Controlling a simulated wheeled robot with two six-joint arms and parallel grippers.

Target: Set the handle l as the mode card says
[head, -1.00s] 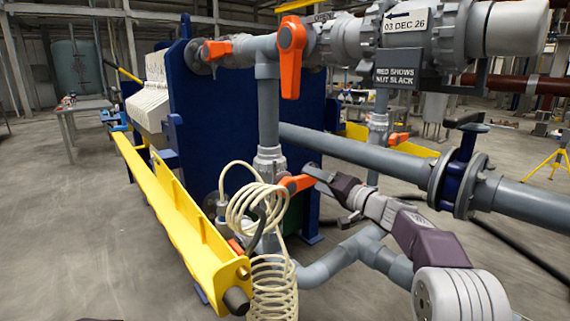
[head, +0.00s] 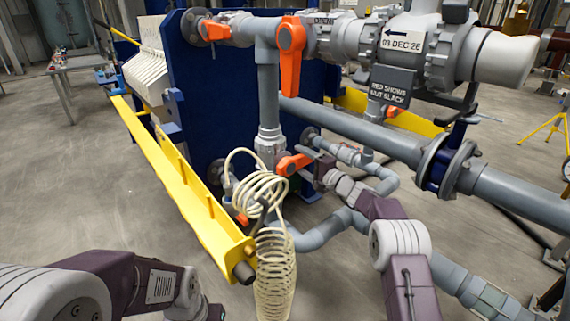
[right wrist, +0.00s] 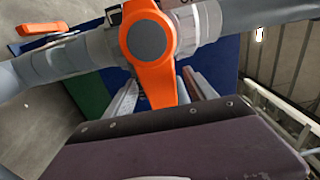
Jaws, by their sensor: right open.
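Several orange valve handles show in the head view. A large one (head: 291,60) hangs down on the front pipe, and another (head: 218,31) sits at upper left. A lower one (head: 293,163) lies slanted on the upright pipe. I cannot tell a letter on any of them. My right gripper (head: 312,165) is at the lower handle. In the right wrist view the orange handle (right wrist: 148,40) reaches between the open fingers of the gripper (right wrist: 160,92). I cannot tell contact. I cannot make out a mode card.
A coiled cream hose (head: 272,255) hangs close left of the right gripper. A yellow beam (head: 180,185) runs along the blue press plate (head: 225,90). Grey pipes (head: 365,125) cross behind and right. A dark sign (head: 390,85) hangs above. Floor at left is open.

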